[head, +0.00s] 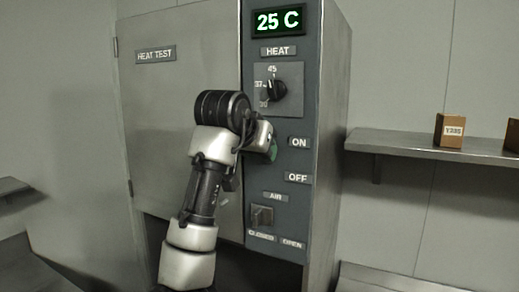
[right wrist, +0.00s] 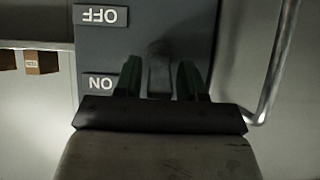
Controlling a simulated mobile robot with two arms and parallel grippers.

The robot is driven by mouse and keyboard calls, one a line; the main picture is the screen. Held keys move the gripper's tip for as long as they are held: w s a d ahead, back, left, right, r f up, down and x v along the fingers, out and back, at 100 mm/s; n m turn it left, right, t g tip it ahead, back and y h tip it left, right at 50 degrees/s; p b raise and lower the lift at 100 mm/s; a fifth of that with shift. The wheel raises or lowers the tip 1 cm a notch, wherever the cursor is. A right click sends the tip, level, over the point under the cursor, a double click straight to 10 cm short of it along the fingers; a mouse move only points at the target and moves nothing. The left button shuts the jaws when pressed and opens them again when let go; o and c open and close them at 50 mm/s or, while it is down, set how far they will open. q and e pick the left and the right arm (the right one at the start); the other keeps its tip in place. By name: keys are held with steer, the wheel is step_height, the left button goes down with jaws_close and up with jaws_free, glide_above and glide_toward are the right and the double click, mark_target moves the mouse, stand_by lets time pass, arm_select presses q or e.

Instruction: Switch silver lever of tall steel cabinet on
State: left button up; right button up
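The tall steel cabinet (head: 180,80) has a dark control panel (head: 295,200) with an ON label (head: 299,142) above an OFF label (head: 298,177). My right gripper (head: 272,148) is at the panel, just left of these labels; its arm hides the lever in the head view. In the upside-down right wrist view, the silver lever (right wrist: 159,75) stands between the two green-padded fingers of my right gripper (right wrist: 158,80). The fingers are apart, with gaps beside the lever. Its exact setting is hard to tell. My left gripper is not in view.
A heat knob (head: 276,90) sits above on the panel, and an air switch (head: 262,216) below. The display (head: 278,20) reads 25 C. A metal bar handle (right wrist: 278,65) runs close beside the gripper in the wrist view. A shelf (head: 430,148) with a small box (head: 450,130) is right.

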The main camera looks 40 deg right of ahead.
steer(key=shift+o, duration=0.6)
steer(key=shift+r, duration=0.1)
steer(key=b+v, duration=0.4)
steer(key=v, duration=0.6)
steer(key=shift+a+r, duration=0.15)
steer(key=shift+a, duration=0.15)
